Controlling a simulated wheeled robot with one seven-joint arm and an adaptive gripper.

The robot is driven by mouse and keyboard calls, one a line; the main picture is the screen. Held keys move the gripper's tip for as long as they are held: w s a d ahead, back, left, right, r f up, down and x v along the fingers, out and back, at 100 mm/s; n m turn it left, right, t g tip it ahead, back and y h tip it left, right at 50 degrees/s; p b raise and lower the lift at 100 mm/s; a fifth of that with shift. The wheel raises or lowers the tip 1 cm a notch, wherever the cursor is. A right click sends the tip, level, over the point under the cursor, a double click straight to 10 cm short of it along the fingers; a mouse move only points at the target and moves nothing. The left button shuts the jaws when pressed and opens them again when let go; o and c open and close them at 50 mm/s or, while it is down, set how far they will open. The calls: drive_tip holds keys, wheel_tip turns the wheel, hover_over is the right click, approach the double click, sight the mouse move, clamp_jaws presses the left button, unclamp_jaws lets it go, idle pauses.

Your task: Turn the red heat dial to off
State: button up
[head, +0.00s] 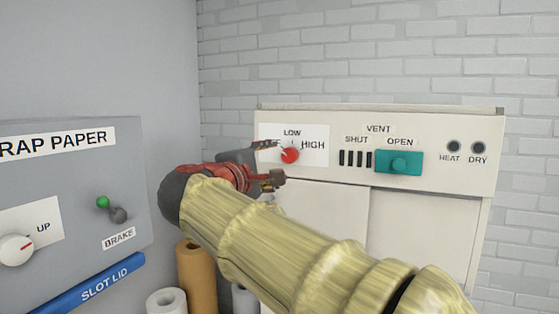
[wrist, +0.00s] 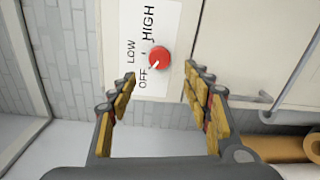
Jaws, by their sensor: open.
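The red heat dial (head: 290,155) is a round knob on a white label plate marked LOW and HIGH, on the cream cabinet front. My gripper (head: 272,163) hides most of the OFF marking in the head view. In the wrist view the red dial (wrist: 160,56) shows whole, with OFF, LOW and HIGH beside it. Its white pointer mark is aimed toward the OFF label. My gripper (wrist: 160,78) is open and empty, its padded fingers spread to either side of the dial's line. The fingers appear apart from the dial.
Right of the dial is a teal vent slider (head: 399,162) near OPEN, then the HEAT and DRY lamps (head: 466,147). A grey scrap-paper panel (head: 75,190) with a blue slot lid (head: 95,285) stands at left. Paper rolls (head: 196,275) stand below my arm.

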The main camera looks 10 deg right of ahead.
drive_tip(key=v, duration=0.2)
drive_tip(key=shift+s+a, duration=0.2)
drive_tip(key=shift+s, duration=0.05)
